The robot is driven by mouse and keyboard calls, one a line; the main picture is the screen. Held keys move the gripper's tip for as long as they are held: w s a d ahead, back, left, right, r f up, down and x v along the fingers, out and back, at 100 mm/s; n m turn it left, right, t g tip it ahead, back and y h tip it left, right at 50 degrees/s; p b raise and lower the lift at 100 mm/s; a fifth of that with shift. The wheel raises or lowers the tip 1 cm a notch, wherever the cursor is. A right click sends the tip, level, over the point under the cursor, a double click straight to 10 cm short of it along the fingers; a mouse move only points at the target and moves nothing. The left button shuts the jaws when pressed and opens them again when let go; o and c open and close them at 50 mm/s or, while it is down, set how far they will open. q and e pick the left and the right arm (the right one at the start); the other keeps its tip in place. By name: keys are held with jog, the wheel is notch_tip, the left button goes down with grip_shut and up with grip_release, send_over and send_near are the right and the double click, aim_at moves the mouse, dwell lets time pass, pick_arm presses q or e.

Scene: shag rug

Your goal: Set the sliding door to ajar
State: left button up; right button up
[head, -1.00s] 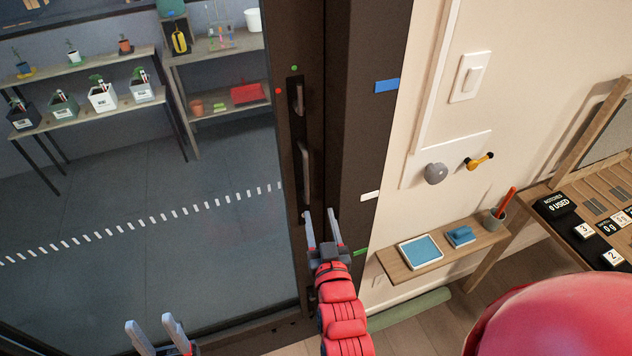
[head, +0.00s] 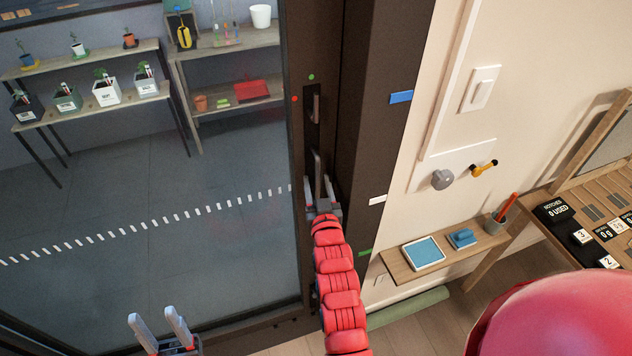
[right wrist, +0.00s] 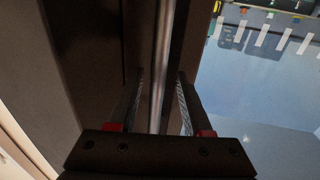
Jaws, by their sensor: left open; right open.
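The sliding door is a large glass panel (head: 200,260) in a dark frame; its dark edge stile stands at or very near the dark jamb (head: 370,130), and I cannot tell whether a gap is there. A vertical metal bar handle (head: 317,168) is on the stile. My right gripper (head: 322,190) is open at the handle's lower part. In the right wrist view the handle bar (right wrist: 163,60) runs between the two open fingers (right wrist: 160,95), apart from both. My left gripper (head: 158,325) is open and empty, low in front of the glass.
Blue (head: 401,97), white (head: 377,200) and green (head: 366,253) marks are on the jamb. On the right are a wall switch (head: 481,89), hooks, a small shelf (head: 405,270) and a wooden desk. Plant shelves (head: 90,105) stand behind the glass.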

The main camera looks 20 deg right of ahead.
jog(key=shift+w+d, duration=0.2)
jog(key=shift+d, duration=0.05)
jog(key=c, duration=0.5)
jog(key=shift+c, duration=1.3)
jog(key=shift+a, duration=0.1)
grip_shut()
jog(key=shift+f, duration=0.25)
